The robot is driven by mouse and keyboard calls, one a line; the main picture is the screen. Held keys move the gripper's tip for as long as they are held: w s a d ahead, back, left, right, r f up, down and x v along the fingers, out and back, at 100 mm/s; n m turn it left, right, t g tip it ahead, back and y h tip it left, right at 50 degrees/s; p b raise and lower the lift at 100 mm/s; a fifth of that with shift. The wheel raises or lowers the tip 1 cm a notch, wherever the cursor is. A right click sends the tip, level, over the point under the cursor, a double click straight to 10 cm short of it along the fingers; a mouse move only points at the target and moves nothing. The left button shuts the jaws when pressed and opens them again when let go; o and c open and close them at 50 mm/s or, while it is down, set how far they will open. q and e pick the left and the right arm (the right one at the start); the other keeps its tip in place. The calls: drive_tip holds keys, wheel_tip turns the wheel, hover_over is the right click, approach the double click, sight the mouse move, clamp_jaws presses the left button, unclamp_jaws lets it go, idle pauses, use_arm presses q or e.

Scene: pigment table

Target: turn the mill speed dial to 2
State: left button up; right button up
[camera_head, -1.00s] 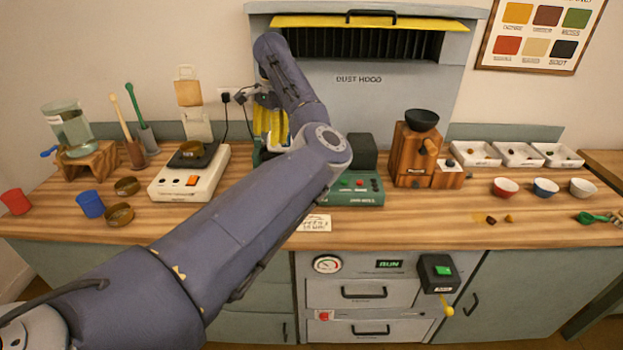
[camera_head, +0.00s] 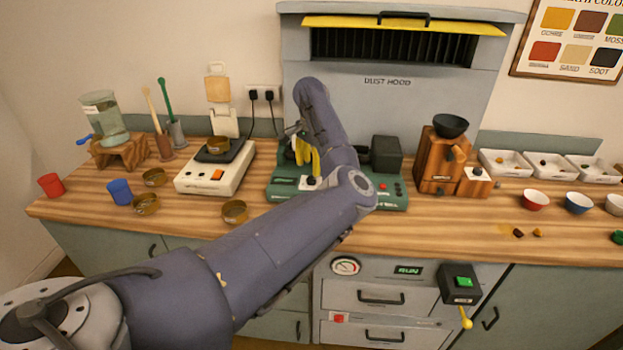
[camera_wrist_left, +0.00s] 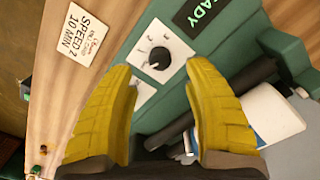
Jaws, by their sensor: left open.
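The green mill (camera_head: 283,189) stands mid-bench, partly hidden by my left arm. Its speed dial (camera_head: 311,183) is a dark round knob on a white plate on the mill's front. In the left wrist view the dial (camera_wrist_left: 155,58) shows with numbers around it; I cannot surely tell which one it points at. My left gripper (camera_head: 305,152) has yellow fingers and hangs just above the dial. In the left wrist view the open, empty fingers (camera_wrist_left: 160,70) stand apart on either side below the knob, not seen touching it. My right gripper is not in view.
A card reading "SPEED 2 10 MIN" (camera_wrist_left: 82,32) lies beside the mill. A READY display (camera_wrist_left: 202,8) is near the dial. A white scale (camera_head: 205,178) stands left, a wooden grinder (camera_head: 437,165) right. Brass bowls (camera_head: 235,211) sit on the left bench.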

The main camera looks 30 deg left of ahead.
sight(312, 178)
use_arm(q)
drive_tip(key=shift+f, duration=2.6)
drive_tip(key=shift+c, duration=0.2)
clamp_jaws()
